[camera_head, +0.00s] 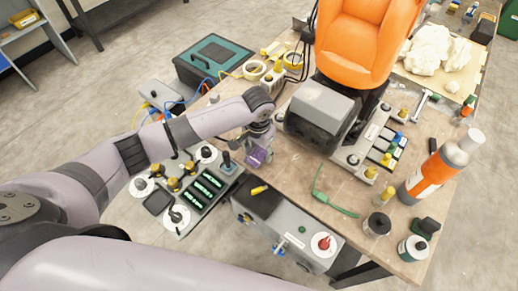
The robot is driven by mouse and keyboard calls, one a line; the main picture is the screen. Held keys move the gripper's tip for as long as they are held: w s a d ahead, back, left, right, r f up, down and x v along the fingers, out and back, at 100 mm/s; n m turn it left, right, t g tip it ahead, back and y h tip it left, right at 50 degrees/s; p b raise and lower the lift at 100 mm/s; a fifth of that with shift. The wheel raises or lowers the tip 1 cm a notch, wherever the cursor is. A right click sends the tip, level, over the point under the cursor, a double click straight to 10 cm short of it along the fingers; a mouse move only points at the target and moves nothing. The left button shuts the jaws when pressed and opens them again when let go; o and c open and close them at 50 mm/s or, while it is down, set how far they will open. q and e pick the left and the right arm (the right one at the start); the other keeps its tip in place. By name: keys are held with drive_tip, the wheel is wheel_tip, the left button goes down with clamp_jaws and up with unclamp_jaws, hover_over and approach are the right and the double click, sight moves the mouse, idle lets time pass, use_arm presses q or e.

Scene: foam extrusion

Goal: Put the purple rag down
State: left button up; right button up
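The purple rag (258,157) is a small purple patch at the fingertips of my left gripper (259,148), close to the near left edge of the wooden table (290,172). My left gripper points down and appears shut on the rag, with the fingers partly covering it. I cannot tell whether the rag touches the tabletop. My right gripper is not in view.
A control panel (196,207) with joysticks stands left of the rag, and a grey box with a red knob (322,243) stands in front. An orange machine (357,45) rises behind.

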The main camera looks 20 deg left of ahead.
sight(259, 155)
use_arm(q)
drive_tip(key=shift+o, duration=1.4)
drive_tip(key=shift+r, duration=0.1)
wheel_tip(259, 155, up, 12)
drive_tip(key=shift+s+b, duration=0.3)
drive_tip(key=shift+b, duration=0.15)
